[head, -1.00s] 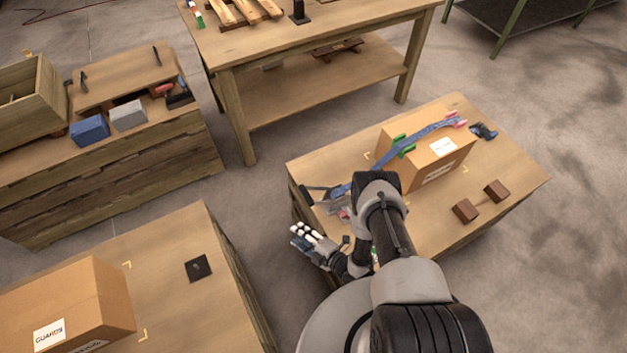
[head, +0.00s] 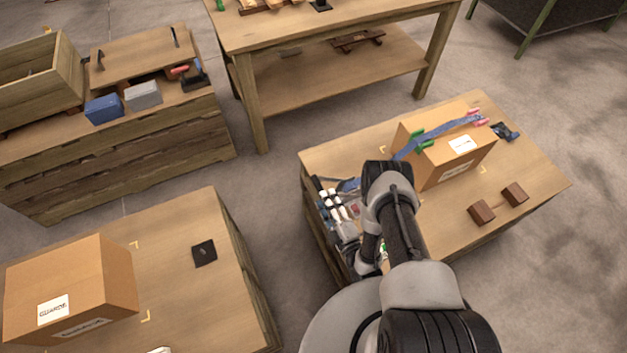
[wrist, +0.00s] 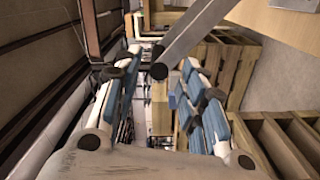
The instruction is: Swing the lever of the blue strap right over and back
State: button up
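The blue strap (head: 448,131) runs over the cardboard box (head: 470,162) on the right-hand table, with green and pink pieces on it. Its lower left end (head: 347,185) shows beside my arm at the table's left edge. My gripper (head: 331,200) is at that end and hides most of the buckle there. In the wrist view my gripper (wrist: 157,66) is open, its two blue-and-white fingers apart. A grey bar (wrist: 198,28), seemingly the lever, comes in from the upper right and ends between the fingertips. I cannot tell whether a finger touches it.
A dark blue item (head: 507,131) lies behind the box. Another table with a cardboard box (head: 75,285) and a black plate (head: 204,253) is at lower left. Bare floor lies between the tables.

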aim_at(315, 179)
jog(key=b+x, duration=0.5)
jog(key=x, duration=0.5)
jog(key=shift+w+a, duration=0.15)
jog(key=shift+w, duration=0.2)
jog(key=shift+c, duration=0.4)
jog(key=shift+r, duration=0.1)
grip_shut()
